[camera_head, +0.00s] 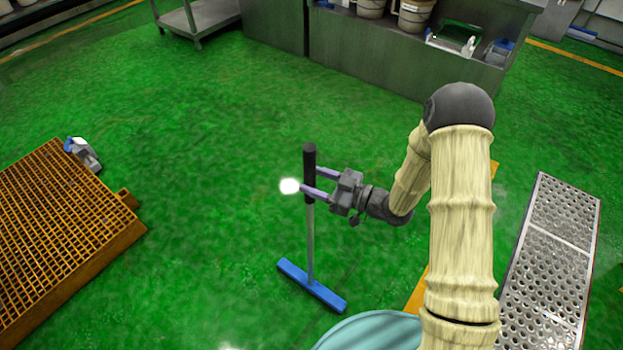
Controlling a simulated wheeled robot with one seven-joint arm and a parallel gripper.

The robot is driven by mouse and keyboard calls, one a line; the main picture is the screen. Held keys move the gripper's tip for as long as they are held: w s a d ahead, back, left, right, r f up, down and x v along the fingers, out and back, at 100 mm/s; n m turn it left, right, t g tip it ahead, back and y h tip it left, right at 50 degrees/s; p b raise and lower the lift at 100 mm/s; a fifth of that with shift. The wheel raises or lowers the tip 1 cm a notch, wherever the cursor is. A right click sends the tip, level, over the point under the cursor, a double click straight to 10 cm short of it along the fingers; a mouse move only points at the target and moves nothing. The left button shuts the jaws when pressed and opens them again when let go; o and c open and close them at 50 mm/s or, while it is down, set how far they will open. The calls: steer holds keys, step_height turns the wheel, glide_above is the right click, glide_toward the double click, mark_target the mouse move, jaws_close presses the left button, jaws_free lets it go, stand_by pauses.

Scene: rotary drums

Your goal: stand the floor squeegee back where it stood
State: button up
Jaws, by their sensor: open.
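The floor squeegee has a black grip (309,172), a thin grey pole and a blue head (312,286). It stands about upright, and its head appears to rest on the green floor. My gripper (311,181) reaches in from the right at the height of the black grip. Its jaws are open, with one finger on the far side and one on the near side of the grip. Whether either finger touches the grip cannot be told. The near finger covers a small part of the grip's lower end.
A perforated metal ramp (548,270) is at right. A steel counter (380,60) with buckets stands behind. A pale blue round thing (370,332) is at the bottom. Floor left of the squeegee is clear.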

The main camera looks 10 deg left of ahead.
steer(key=s+d, duration=0.2)
steer(key=d, duration=0.8)
steer(key=shift+d, duration=0.25)
steer(key=w+d+m+t+h, duration=0.3)
steer(key=w+d+t+h, duration=0.1)
steer(key=w+h, duration=0.25)
steer(key=s+d+r+m+h, duration=0.1)
steer(key=d+r+m+h, duration=0.35)
steer(key=d+h, duration=0.4)
steer(key=s+d+r+m+g+h, duration=0.1)
steer(key=s+m, duration=0.3)
steer(key=s, duration=0.4)
steer(key=s+d+r+m+g+h, duration=0.1)
steer(key=s+d+r+m+g, duration=0.1)
steer(key=s, duration=0.6)
steer(key=shift+d+r+m+g+h, duration=0.3)
steer(key=shift+d+m+g, duration=0.45)
steer(key=shift+m, duration=0.5)
